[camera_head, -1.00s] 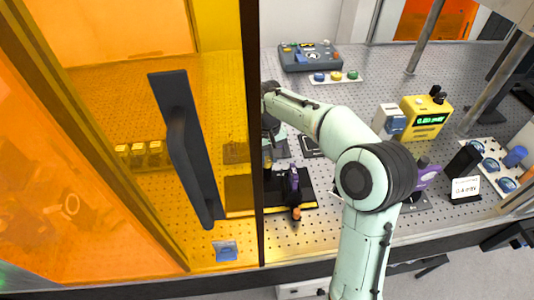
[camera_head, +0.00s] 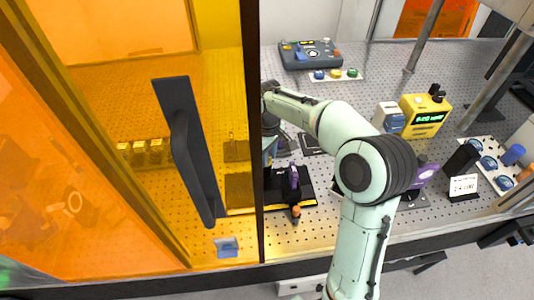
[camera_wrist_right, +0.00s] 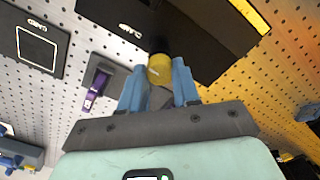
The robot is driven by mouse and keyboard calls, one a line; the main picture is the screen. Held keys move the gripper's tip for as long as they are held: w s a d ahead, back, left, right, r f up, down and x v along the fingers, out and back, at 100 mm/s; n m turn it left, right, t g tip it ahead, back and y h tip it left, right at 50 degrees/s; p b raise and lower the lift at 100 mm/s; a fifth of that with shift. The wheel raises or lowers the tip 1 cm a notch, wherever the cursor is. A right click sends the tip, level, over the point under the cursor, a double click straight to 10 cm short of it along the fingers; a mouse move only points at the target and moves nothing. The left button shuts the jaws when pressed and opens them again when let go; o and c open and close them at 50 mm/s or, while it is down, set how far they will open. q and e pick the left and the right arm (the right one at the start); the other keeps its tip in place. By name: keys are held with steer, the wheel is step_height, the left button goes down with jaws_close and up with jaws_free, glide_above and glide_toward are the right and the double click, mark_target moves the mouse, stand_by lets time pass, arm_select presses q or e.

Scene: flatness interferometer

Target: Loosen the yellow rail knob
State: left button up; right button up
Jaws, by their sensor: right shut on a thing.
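The yellow rail knob (camera_wrist_right: 160,68) sits at the edge of a black block (camera_wrist_right: 190,30) in the right wrist view. The blue fingers of my right gripper (camera_wrist_right: 159,82) stand on either side of it and are shut on it. In the camera_head view my right gripper (camera_head: 270,148) is low beside the dark door post, which partly hides it. I cannot make out the knob there. My left gripper is not in view.
An orange door with a black handle (camera_head: 186,150) fills the left side. A purple lever (camera_head: 293,178) stands close to my right gripper. A yellow readout box (camera_head: 425,116) stands at the right.

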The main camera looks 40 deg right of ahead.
steer(key=o, duration=1.1)
steer(key=shift+c, duration=0.2)
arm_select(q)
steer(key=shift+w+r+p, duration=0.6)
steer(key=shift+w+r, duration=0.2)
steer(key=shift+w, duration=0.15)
arm_select(e)
step_height(320, 180, up, 13)
steer(key=shift+r, duration=0.2)
